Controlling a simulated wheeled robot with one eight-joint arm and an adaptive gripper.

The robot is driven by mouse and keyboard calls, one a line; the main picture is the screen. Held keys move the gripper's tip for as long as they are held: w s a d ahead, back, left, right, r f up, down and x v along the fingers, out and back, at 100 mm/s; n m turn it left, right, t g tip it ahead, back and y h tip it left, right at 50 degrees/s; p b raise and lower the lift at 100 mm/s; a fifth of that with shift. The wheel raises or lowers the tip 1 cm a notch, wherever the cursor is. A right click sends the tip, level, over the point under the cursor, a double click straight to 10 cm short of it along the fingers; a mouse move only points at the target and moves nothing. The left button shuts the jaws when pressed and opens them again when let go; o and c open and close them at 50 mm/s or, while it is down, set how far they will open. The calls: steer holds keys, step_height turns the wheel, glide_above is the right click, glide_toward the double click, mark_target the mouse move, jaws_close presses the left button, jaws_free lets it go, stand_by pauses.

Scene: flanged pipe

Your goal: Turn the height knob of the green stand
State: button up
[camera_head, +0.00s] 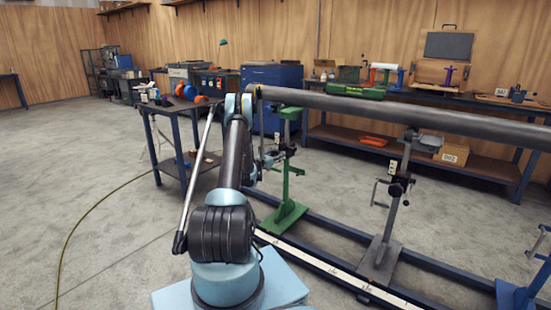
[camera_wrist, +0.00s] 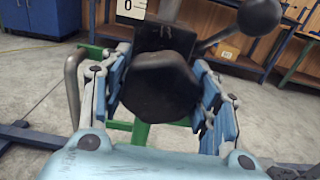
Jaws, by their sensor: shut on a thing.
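The green stand (camera_head: 287,190) stands under the near end of the long grey pipe (camera_head: 400,112), its flat foot on the floor by the rail. In the wrist view a black height knob (camera_wrist: 160,88) sits between the two blue-padded fingers of my gripper (camera_wrist: 165,95), which is shut on it. Part of the stand's green post (camera_wrist: 142,133) shows below the knob. In the head view my gripper (camera_head: 268,157) is small beside the stand's post, partly hidden by my arm, and the knob is hard to make out there.
A grey stand (camera_head: 385,215) supports the pipe further right. A bent metal handle (camera_wrist: 72,85) and a black ball (camera_wrist: 260,17) lie close around my gripper in the wrist view. A dark table (camera_head: 165,110) with tools stands left. The floor at left is open, crossed by a hose (camera_head: 85,215).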

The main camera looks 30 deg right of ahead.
steer(key=shift+d+n, duration=0.25)
steer(key=shift+n, duration=0.05)
steer(key=n, duration=0.3)
steer(key=shift+n, duration=2.1)
steer(key=o, duration=1.1)
steer(key=shift+c, duration=0.2)
steer(key=shift+a, duration=0.2)
